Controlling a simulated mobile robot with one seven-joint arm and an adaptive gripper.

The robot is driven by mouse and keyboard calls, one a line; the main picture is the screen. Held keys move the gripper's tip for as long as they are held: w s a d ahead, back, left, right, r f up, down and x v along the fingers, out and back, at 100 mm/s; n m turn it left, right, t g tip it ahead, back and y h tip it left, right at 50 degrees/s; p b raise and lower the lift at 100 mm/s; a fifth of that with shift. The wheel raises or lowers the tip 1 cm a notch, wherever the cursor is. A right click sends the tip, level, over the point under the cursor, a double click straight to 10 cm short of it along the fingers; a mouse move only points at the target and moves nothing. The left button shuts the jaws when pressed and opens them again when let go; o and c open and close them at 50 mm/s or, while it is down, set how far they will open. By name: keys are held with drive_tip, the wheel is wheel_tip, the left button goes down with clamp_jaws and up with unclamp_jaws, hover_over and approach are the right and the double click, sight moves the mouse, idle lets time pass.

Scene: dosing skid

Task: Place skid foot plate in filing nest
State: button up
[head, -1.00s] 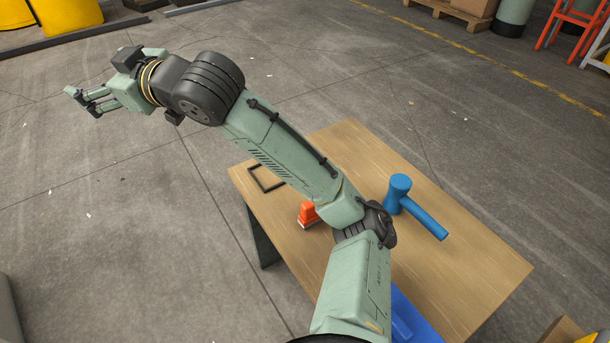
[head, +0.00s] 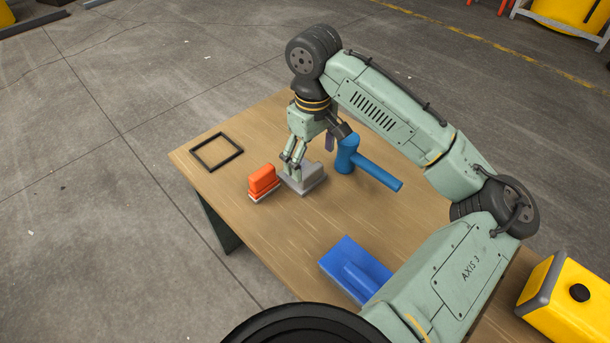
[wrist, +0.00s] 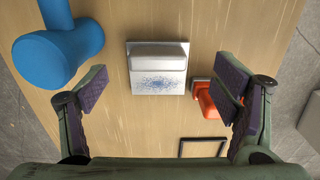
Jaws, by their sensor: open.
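The skid foot plate looks to be the grey metal piece (head: 312,184) on the wooden table, with a raised block along one side. In the wrist view the plate (wrist: 158,83) has a bluish speckled patch on its face. My gripper (head: 293,166) is open and empty over it. In the wrist view the plate lies between the lines of the spread fingers (wrist: 163,84), apparently below them; contact cannot be told. A thin black square frame (head: 238,155), which may be the filing nest, lies flat and empty at the table's left corner. It shows partly in the wrist view (wrist: 203,140).
An orange block-shaped tool (head: 262,180) stands close beside the plate, near the right finger in the wrist view. A blue mallet (head: 373,170) lies on the plate's other side. A blue ridged block (head: 345,258) is nearer me. A yellow container (head: 560,300) is at right.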

sight(310, 170)
drive_tip(key=shift+w+a+f, duration=0.1)
drive_tip(key=shift+w+f, duration=0.1)
drive_tip(key=shift+f, duration=1.4)
drive_tip(key=shift+w+a+f, duration=0.1)
drive_tip(key=shift+w+f, duration=0.05)
drive_tip(key=shift+f, duration=1.4)
drive_tip(key=shift+c, duration=0.2)
drive_tip(key=shift+r, duration=0.1)
drive_tip(key=c, duration=1.7)
